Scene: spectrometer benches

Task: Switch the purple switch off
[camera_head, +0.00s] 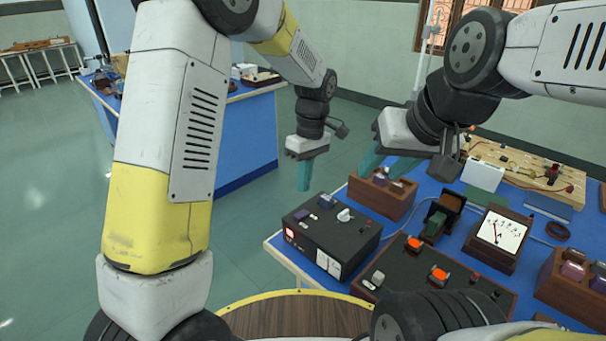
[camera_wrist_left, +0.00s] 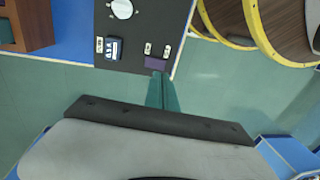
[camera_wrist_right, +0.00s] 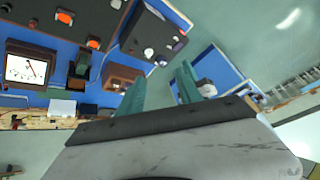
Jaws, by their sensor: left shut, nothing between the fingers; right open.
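The purple switch (camera_wrist_left: 156,63) shows in the left wrist view as a small purple patch at the edge of a dark control box (camera_wrist_left: 140,30). Whether it is on or off cannot be told. In the head view the box (camera_head: 330,240) stands at the near left corner of the blue bench. My left gripper (camera_head: 305,184) is shut and empty, pointing down beside the box's far left side. Its tips (camera_wrist_left: 160,78) show right beside the purple patch; contact cannot be told. My right gripper (camera_head: 386,165) is open and empty above the bench; its spread fingers show in the right wrist view (camera_wrist_right: 160,85).
The box top carries a white knob (camera_head: 345,215). A wooden block (camera_head: 382,205), an analog meter (camera_head: 498,235) and a dark panel with orange switches (camera_head: 425,285) crowd the bench. A round wooden stool (camera_head: 285,318) stands in front. Open floor lies left.

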